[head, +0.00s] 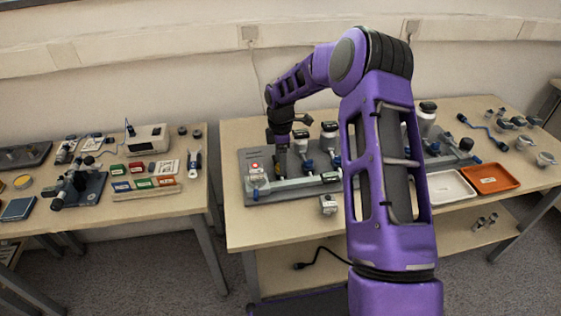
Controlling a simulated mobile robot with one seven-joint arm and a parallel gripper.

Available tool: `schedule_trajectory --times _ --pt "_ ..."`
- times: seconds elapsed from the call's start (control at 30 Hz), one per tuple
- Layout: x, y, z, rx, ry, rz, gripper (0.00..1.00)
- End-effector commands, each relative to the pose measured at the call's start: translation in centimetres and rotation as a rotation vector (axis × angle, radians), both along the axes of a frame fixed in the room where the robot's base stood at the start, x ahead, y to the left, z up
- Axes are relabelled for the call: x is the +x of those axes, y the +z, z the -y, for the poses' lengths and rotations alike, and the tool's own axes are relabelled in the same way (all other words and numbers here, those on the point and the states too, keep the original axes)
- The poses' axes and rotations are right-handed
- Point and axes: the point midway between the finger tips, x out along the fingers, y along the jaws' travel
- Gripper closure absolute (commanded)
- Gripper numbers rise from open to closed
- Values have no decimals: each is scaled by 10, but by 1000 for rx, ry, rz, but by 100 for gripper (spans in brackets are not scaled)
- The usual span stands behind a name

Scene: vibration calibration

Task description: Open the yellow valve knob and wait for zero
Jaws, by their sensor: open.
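My gripper (279,138) hangs at the end of my purple arm, pointing down over the left part of a grey rig (248,188) on the right-hand table. It is open, its small dark fingers close above the rig's fittings. I cannot clearly make out a yellow valve knob; the area under the fingers is small and partly covered by my gripper. A light metal pipe (297,183) runs along the rig. A white unit with a red mark (255,170) stands at the rig's left end. No zero reading is legible.
Several black-topped gauges, one of them a gauge (330,131), stand along the rig. A white tray (450,199) and an orange tray (490,191) lie right of my arm. Another table (185,202) with tools stands left, across a gap. My arm hides the rig's middle.

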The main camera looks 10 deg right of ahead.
Motion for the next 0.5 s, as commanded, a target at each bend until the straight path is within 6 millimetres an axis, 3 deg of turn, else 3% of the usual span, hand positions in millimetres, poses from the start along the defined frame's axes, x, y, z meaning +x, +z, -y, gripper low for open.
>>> schedule_trajectory --times 0.13,0.5 --pt "0 0 0 0 0 0 35" --pt "0 0 0 0 0 0 100"
